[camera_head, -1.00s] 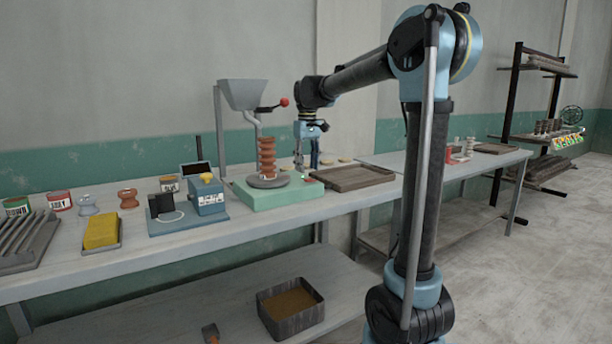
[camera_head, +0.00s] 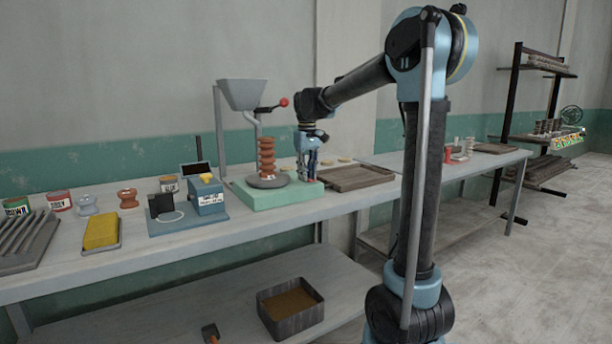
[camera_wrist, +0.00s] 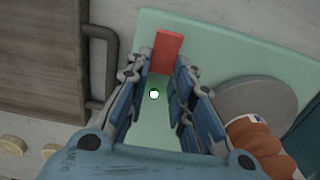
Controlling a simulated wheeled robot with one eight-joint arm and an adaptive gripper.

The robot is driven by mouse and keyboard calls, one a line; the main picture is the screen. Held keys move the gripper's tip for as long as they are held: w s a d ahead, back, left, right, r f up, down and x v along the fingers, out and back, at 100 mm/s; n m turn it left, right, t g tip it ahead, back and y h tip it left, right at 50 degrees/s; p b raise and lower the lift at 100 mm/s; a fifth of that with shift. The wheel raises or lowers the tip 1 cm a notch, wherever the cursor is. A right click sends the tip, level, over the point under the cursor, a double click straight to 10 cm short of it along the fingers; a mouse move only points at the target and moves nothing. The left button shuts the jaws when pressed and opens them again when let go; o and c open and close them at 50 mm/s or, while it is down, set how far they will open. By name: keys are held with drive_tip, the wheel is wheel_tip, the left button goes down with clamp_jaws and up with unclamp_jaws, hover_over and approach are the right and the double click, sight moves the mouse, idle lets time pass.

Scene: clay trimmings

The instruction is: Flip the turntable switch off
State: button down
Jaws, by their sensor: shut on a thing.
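The turntable has a pale green base (camera_head: 255,197) on the bench, with a grey round wheel head (camera_wrist: 260,105) on top. An orange-brown ribbed clay piece (camera_head: 267,158) stands on the wheel head. A red switch piece (camera_wrist: 167,55) rises from the green base in the wrist view. My gripper (camera_head: 307,174) is low over the base's right end, and its fingers (camera_wrist: 163,66) are shut on the red switch, one on each side. A small green lit dot (camera_wrist: 154,93) shows between the fingers. In the head view the gripper hides the switch.
A brown wooden tray (camera_head: 358,178) lies close to the right of the base, its handle (camera_wrist: 101,55) near my fingers. A grey hopper (camera_head: 242,95) with a red-knobbed lever stands behind. A blue device (camera_head: 207,200) stands to the left. Small round discs (camera_wrist: 30,144) lie nearby.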

drive_tip(key=shift+s+d+r+t+y, duration=0.2)
drive_tip(key=shift+s+t+y, duration=0.1)
drive_tip(key=shift+t+y, duration=0.5)
drive_tip(key=shift+s+d+r+t+y, duration=0.2)
drive_tip(key=shift+t+y, duration=0.3)
drive_tip(key=shift+t, duration=0.6)
drive_tip(key=c, duration=1.4)
unclamp_jaws()
drive_tip(key=shift+s, duration=0.1)
drive_tip(key=v, duration=1.1)
drive_tip(key=shift+r, duration=0.4)
drive_tip(key=shift+s+d+f, duration=0.1)
drive_tip(key=shift+d, duration=0.05)
